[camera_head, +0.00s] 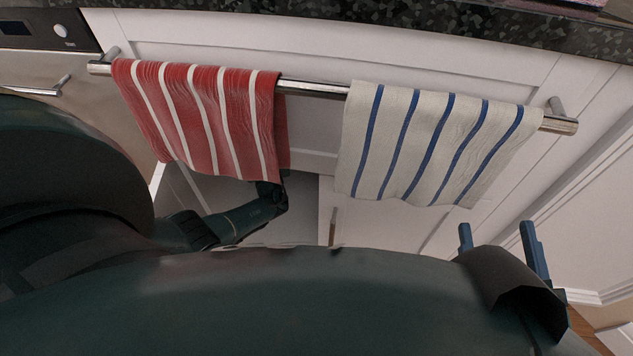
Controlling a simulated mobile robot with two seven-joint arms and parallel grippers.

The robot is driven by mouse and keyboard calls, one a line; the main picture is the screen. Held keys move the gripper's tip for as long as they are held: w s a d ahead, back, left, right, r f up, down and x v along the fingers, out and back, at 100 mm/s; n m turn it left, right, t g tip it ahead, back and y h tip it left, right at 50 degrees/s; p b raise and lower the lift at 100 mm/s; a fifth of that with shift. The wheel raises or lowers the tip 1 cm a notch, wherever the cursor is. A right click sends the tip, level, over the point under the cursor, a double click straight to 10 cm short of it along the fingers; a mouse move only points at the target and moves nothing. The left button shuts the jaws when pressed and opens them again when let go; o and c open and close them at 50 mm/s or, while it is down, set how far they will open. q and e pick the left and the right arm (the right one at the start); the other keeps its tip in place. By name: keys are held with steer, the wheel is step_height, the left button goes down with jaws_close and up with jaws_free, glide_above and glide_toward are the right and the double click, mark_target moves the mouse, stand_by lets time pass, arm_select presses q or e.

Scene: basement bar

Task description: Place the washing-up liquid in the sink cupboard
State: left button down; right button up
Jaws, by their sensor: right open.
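The white sink cupboard (385,228) is in front of me under a dark speckled worktop. Its lower left part is open, showing a grey interior; the front right of this opening looks closed. My left arm comes in from the left and its wrist end reaches to this opening under the red towel. The left gripper's fingers are hidden, so I cannot see what they hold. My right gripper (497,232) is open, with two blue fingers apart and nothing between them, at lower right before the cupboard front. The washing-up liquid is not visible.
A metal rail (312,88) runs across the cupboard front. A red and white striped towel (205,110) and a white and blue striped towel (432,145) hang from it, the red one partly over the opening. An appliance (45,35) stands at upper left.

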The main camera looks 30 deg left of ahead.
arm_select(q)
step_height(320, 180, down, 10)
steer(key=b, duration=0.9)
steer(key=shift+w+a+r, duration=0.1)
steer(key=shift+w+r, duration=0.05)
arm_select(e)
step_height(320, 180, up, 6)
steer(key=w+n+t+y, duration=0.1)
steer(key=n+t+y, duration=0.1)
steer(key=n+y, duration=0.2)
steer(key=shift+w+a+n+y, duration=0.15)
steer(key=shift+n+y, duration=0.25)
steer(key=shift+y, duration=0.8)
arm_select(q)
steer(key=c, duration=1.5)
jaws_free()
steer(key=shift+f, duration=0.25)
steer(key=o, duration=0.5)
arm_select(e)
steer(key=shift+r, duration=0.2)
